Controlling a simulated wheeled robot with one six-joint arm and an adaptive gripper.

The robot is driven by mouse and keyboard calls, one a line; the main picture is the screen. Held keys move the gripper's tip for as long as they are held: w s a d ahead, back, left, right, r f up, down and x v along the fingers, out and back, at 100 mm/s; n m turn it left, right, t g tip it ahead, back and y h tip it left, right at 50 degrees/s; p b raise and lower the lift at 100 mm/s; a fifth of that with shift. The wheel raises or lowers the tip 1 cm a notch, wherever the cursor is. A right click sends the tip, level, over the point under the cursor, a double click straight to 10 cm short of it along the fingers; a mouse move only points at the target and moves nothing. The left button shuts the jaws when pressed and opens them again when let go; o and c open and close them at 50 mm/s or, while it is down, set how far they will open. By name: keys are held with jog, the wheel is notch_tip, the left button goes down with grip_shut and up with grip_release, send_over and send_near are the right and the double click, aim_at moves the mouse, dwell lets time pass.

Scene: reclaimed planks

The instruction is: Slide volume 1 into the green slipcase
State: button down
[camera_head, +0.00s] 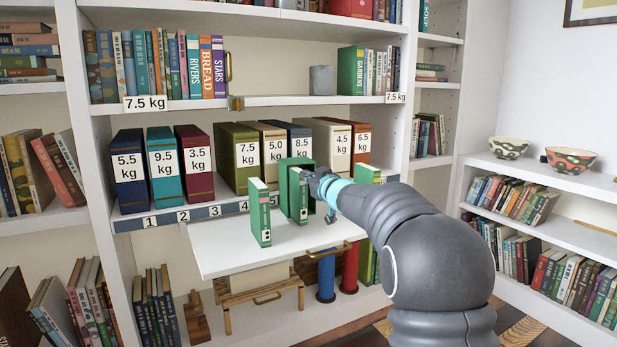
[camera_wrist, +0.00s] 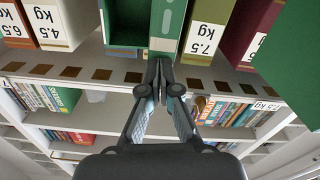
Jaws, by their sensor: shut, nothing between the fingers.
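The green slipcase (camera_head: 285,168) stands on the pull-out board. A green volume (camera_head: 297,198) stands in its left part, with the right part dark and empty. In the wrist view the slipcase (camera_wrist: 125,52) shows its hollow beside that volume's spine (camera_wrist: 168,22). Another green volume (camera_head: 259,210) stands upright nearer the board's front, left of the slipcase; its side fills the wrist view's right edge (camera_wrist: 295,45). Their dot marks are too small to tell which is volume 1. My gripper (camera_head: 313,182) is shut and empty, its tips (camera_wrist: 158,66) at the spine's lower end; contact is unclear.
The white pull-out board (camera_head: 225,250) has free room at its left. Behind it stands a row of weight-labelled boxes (camera_head: 129,170) above a numbered shelf edge. Another green book (camera_head: 367,173) shows behind my arm. A shelf of books (camera_head: 205,65) lies above.

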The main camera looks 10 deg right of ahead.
jog(key=shift+p+x, duration=1.45)
jog(key=shift+x, duration=0.6)
dwell(0.5)
jog(key=shift+s, duration=0.1)
